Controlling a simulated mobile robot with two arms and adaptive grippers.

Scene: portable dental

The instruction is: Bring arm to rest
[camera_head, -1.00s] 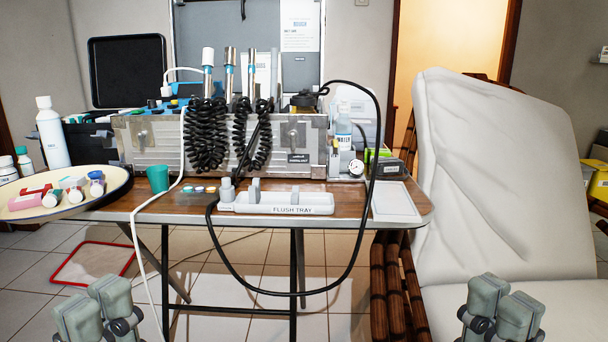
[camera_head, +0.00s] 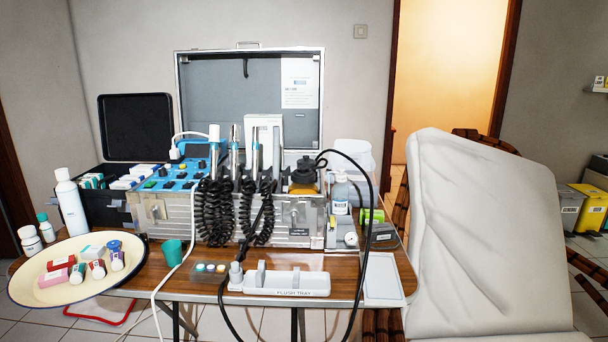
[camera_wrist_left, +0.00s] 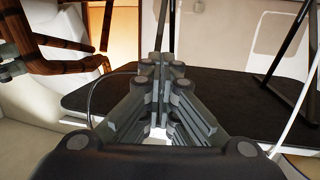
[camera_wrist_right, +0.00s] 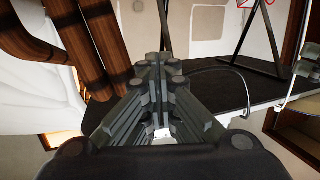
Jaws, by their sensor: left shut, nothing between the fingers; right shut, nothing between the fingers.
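My left gripper (camera_wrist_left: 161,72) shows in the left wrist view with its fingers together and nothing between them. My right gripper (camera_wrist_right: 160,72) shows in the right wrist view, also closed and empty. Neither gripper is in the head view now. Both wrist views show table legs and a dark flat surface (camera_wrist_left: 220,110) beyond the fingers. Neither gripper visibly touches anything.
A wooden table (camera_head: 340,287) holds an open metal dental case (camera_head: 165,215), a flush tray (camera_head: 285,283), a green cup (camera_head: 172,253) and an enamel plate (camera_head: 35,290) with small bottles. A white reclined chair (camera_head: 480,230) stands at the right.

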